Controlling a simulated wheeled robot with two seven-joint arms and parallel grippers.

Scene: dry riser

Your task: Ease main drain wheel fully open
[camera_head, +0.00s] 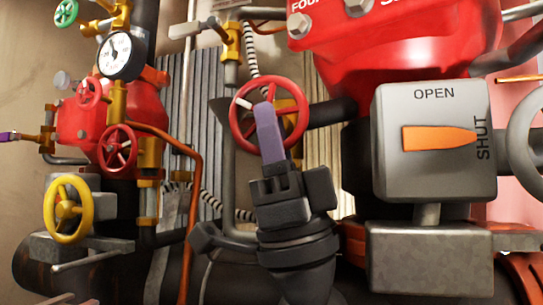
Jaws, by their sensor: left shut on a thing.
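A red handwheel (303,118) with a brass valve body behind it stands in the middle of the head view. I take it as the main drain wheel; no label shows on it. A short pale piece (243,103) shows at its upper left spoke area. My left gripper (265,110) reaches up from below, its purple finger in front of the wheel's hub and lower rim. It is shut on the red wheel. The finger hides part of the spokes, so how far the wheel is turned cannot be told. My right gripper is not in view.
To the right, a grey box (435,180) has an orange pointer at SHUT. A large red valve body (400,45) hangs above. At left are a yellow wheel (52,222), smaller red wheels (118,134), a gauge (115,55) and an orange pipe (195,190).

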